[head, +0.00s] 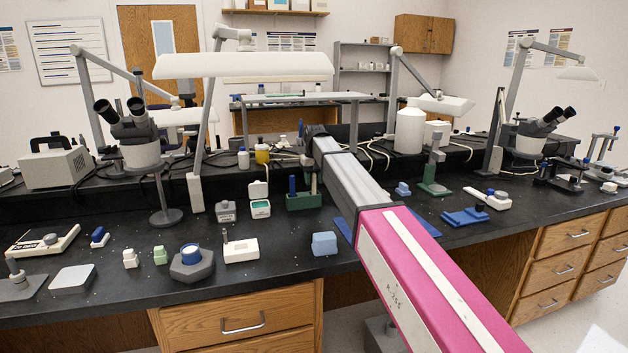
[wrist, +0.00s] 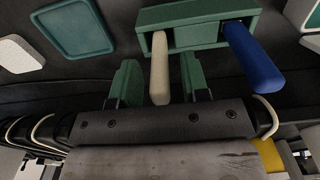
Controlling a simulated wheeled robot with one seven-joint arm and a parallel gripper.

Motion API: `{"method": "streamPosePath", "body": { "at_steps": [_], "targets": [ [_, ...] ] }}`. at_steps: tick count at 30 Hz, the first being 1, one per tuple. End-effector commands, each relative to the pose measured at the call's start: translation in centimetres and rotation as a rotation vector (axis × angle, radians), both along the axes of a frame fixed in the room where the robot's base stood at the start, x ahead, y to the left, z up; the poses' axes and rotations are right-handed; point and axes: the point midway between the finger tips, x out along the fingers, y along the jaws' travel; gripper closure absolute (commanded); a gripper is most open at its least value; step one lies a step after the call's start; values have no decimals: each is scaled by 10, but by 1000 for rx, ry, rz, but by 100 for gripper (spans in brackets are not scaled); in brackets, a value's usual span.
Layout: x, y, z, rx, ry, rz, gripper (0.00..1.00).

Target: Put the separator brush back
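A green slotted holder (head: 304,202) stands on the black bench in the head view and also fills the top of the wrist view (wrist: 203,18). A beige-handled tool (wrist: 159,72) stands at it, probably the separator brush; its working end is not visible. A blue-handled tool (wrist: 252,55) stands at the holder's other end and shows in the head view (head: 292,185). My gripper (wrist: 159,60) has its green fingers apart, one on each side of the beige handle, with a visible gap on both sides.
A small open-lidded case (head: 260,208) and a grey block (head: 226,211) stand just left of the holder. A pale blue block (head: 324,243) is nearer the front edge. A raised shelf (head: 300,97) and lamp arms stand behind. Bare bench lies in front of the holder.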

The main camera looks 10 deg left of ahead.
Motion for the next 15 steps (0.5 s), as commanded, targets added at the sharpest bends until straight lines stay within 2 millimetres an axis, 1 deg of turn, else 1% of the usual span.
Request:
{"method": "streamPosePath", "body": {
  "at_steps": [5,8,15],
  "targets": [
    [1,0,9,1,-2,0,58],
    [1,0,23,1,-2,0,58],
    [1,1,72,1,-3,0,58]
  ]
}}
